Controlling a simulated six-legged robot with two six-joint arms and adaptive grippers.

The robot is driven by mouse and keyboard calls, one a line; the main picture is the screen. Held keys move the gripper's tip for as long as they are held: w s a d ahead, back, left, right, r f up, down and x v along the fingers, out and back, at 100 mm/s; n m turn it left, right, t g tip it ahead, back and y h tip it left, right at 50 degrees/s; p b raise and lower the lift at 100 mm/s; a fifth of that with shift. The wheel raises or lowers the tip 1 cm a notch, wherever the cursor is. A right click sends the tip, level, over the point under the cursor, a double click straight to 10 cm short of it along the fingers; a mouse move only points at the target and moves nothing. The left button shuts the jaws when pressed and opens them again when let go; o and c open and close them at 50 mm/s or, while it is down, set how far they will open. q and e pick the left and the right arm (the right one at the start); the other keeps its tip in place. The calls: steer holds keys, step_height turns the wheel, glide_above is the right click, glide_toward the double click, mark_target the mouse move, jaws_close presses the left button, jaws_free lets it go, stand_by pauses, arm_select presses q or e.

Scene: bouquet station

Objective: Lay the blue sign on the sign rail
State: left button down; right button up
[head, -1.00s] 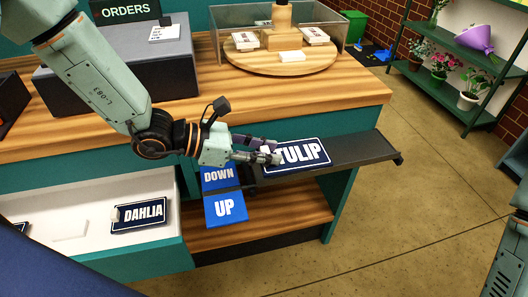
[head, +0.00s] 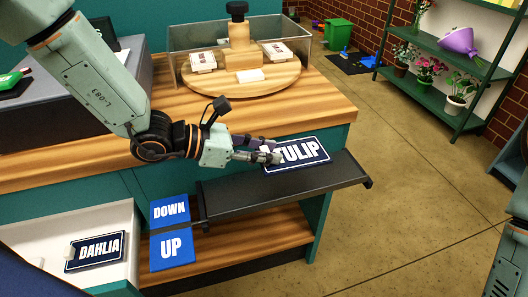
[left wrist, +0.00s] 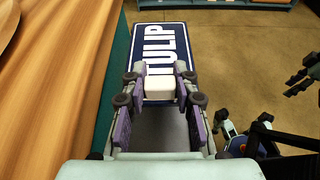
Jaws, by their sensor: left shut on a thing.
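The blue sign (head: 310,152) is dark blue with a white border and reads TULIP. It also shows in the left wrist view (left wrist: 165,45). My left gripper (head: 270,152) is shut on the white block (left wrist: 160,87) on the sign's face, covering the first letter in the head view. The sign rail (head: 290,188) is a long dark shelf along the counter front. The sign appears over its back edge, towards its right end; I cannot tell whether they touch. My right gripper (left wrist: 297,80) shows small and dark at the left wrist view's right edge, its fingers apart.
Blue DOWN (head: 169,210) and UP (head: 172,246) plates sit left of the rail. A DAHLIA sign (head: 96,252) lies in a white drawer (head: 118,222). The wooden counter (head: 290,118) carries a round turntable (head: 205,88) with boxes. Open floor lies to the right.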

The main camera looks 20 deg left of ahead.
arm_select(q)
steer(key=shift+a+r, duration=0.15)
steer(key=shift+a, duration=0.1)
steer(key=shift+s+f+b, duration=0.2)
steer(key=shift+f+b, duration=0.5)
steer(key=shift+f, duration=0.15)
steer(key=shift+w+f, duration=0.1)
steer(key=shift+f, duration=0.2)
steer(key=shift+a+f+b, duration=0.45)
steer(key=shift+f+b, duration=0.15)
steer(key=shift+b, duration=0.05)
steer(key=shift+s+a+f, duration=0.1)
steer(key=shift+s+f, duration=0.1)
steer(key=shift+s, duration=0.05)
steer(key=shift+w+d+f+b, duration=0.1)
steer(key=shift+d+f+b, duration=0.15)
steer(key=shift+f+b, duration=0.25)
steer(key=shift+w+d+f+b, duration=0.1)
steer(key=shift+d+f+b, duration=0.15)
steer(key=shift+f+b, duration=0.2)
steer(key=shift+s+a+f+b, duration=0.1)
steer(key=shift+a+f+b, duration=0.25)
steer(key=shift+f+b, duration=0.45)
steer(key=shift+f, duration=0.15)
steer(key=shift+d+f, duration=0.1)
steer(key=shift+d, duration=0.15)
arm_select(e)
step_height(320, 180, down, 6)
steer(key=shift+s+a, duration=0.2)
steer(key=shift+a, duration=0.15)
